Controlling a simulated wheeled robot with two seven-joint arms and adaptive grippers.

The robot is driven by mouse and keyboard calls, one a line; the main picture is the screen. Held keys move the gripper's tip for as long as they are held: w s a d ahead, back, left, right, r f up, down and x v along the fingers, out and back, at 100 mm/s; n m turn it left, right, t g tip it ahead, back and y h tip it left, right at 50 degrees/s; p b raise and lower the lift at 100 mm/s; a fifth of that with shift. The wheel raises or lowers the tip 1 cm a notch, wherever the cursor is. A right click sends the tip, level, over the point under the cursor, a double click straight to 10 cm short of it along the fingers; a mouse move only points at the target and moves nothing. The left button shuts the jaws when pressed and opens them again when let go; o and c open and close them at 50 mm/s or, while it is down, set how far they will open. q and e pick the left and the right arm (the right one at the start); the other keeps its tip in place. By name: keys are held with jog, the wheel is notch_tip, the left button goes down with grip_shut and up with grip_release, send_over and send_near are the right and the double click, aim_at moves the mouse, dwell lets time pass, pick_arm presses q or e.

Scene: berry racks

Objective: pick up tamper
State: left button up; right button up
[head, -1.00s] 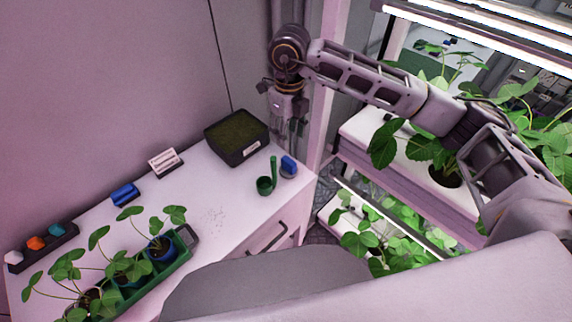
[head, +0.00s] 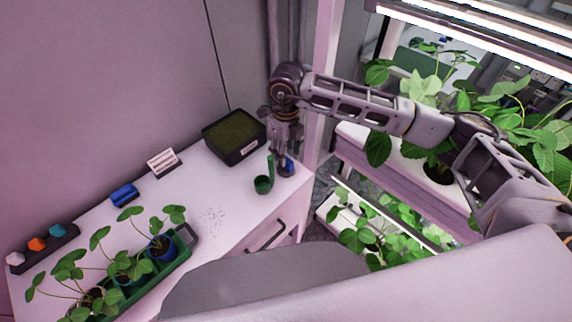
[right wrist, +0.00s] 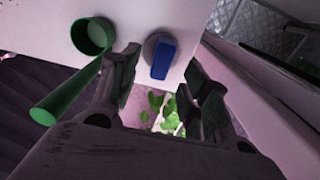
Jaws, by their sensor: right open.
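The tamper, with a blue handle on a round grey base, stands on the white counter near its right end; it shows in the head view (head: 288,170) and in the right wrist view (right wrist: 161,58). My right gripper (head: 284,156) is open, pointing down just above the tamper and partly covering it in the head view. In the right wrist view the two dark fingers (right wrist: 165,82) are spread apart, with the tamper ahead between their tips and nothing held. My left gripper is out of view.
A green scoop (head: 263,184) stands close left of the tamper. A black soil tray (head: 236,152) lies behind it. A green planter (head: 150,277) with seedlings fills the front left. The counter (head: 215,190) has free room in the middle. A plant rack stands to the right.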

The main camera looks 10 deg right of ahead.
jog(key=shift+f, duration=0.5)
jog(key=shift+f, duration=0.1)
jog(key=shift+f+p, duration=0.35)
jog(key=shift+f, duration=0.25)
jog(key=shift+w+f+p, duration=0.2)
jog(key=shift+f+p, duration=0.25)
jog(key=shift+f, duration=1.45)
jog(key=shift+c, duration=0.3)
grip_shut()
